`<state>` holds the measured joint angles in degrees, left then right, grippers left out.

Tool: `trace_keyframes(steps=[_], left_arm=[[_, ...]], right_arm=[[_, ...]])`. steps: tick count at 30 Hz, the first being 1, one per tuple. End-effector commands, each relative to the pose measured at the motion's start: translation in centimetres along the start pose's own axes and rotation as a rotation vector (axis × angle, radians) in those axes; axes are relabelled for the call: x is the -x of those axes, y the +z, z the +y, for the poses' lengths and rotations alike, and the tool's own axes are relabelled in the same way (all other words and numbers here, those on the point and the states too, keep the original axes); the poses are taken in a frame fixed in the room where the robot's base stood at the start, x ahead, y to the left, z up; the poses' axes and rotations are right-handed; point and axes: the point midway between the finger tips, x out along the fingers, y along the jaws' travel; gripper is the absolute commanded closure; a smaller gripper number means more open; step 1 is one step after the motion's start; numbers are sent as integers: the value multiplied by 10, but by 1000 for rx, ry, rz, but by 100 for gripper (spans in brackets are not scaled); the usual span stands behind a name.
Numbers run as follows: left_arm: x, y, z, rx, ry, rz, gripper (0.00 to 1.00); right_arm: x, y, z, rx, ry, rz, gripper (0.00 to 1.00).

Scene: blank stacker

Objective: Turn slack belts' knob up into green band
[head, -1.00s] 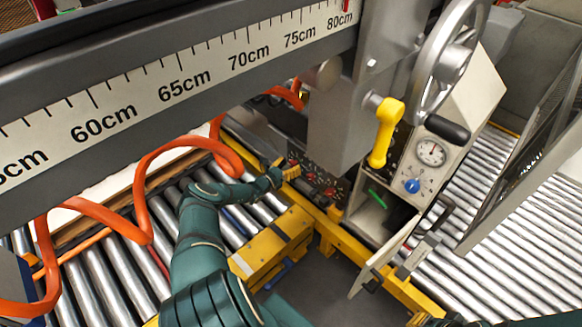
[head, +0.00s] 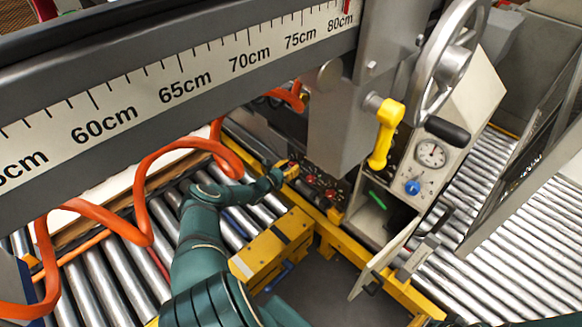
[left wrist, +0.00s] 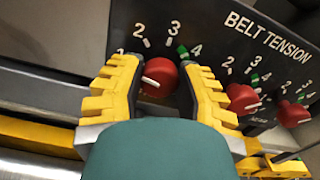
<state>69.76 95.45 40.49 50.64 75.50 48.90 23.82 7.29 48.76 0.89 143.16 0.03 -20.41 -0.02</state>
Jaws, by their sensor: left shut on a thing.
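In the left wrist view a dark panel labelled BELT TENSION (left wrist: 268,35) carries a row of red knobs with numbered scales. My left gripper (left wrist: 160,75) is shut on the leftmost visible red knob (left wrist: 162,78), one yellow finger on each side. That knob's white pointer lies at its left, near the 1 end. Its green band (left wrist: 183,50) is between 3 and 4. A middle red knob (left wrist: 241,97) has its white line to the right; another red knob (left wrist: 293,113) stands farther right. In the head view my left gripper (head: 289,170) reaches the panel. My right gripper is not in view.
A yellow frame rail (head: 330,225) runs beside the panel. The open cabinet (head: 372,222) with its door, a gauge (head: 431,153), a blue knob (head: 412,187) and a yellow handle (head: 386,135) stand to the right. An orange hose (head: 150,165) loops over rollers at left.

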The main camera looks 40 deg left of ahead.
Motion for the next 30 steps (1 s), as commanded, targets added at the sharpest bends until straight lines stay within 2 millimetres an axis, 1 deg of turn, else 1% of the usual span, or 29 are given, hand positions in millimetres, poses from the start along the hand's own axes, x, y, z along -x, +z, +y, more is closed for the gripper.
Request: trace_keyframes(steps=[8, 30], left_arm=[[0, 1, 0, -191, 1, -2, 100], [-1, 0, -2, -893, 2, -1, 100]], right_arm=[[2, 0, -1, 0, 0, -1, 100], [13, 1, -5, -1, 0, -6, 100]])
